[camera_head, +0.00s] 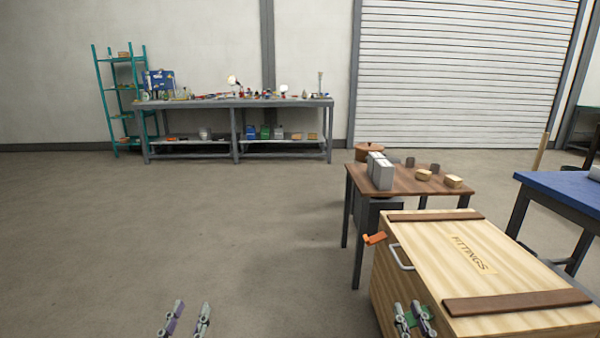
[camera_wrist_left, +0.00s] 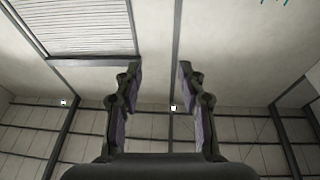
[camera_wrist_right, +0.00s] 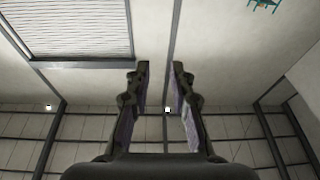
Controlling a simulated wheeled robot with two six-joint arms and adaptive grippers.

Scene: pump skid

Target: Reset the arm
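My left gripper (camera_head: 187,318) is at the bottom of the head view, over bare floor. Its fingers are apart with nothing between them, as the left wrist view (camera_wrist_left: 157,88) also shows. My right gripper (camera_head: 415,318) is at the bottom right, in front of the wooden crate's near left part in the picture. Its fingers stand apart with a narrower gap and nothing between them in the right wrist view (camera_wrist_right: 159,88). Both wrist views look toward the wall and ceiling. I cannot tell whether the right gripper touches the crate.
A blue table (camera_head: 565,188) is far right. A workbench (camera_head: 240,102) stands at the wall. Floor at left is clear.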

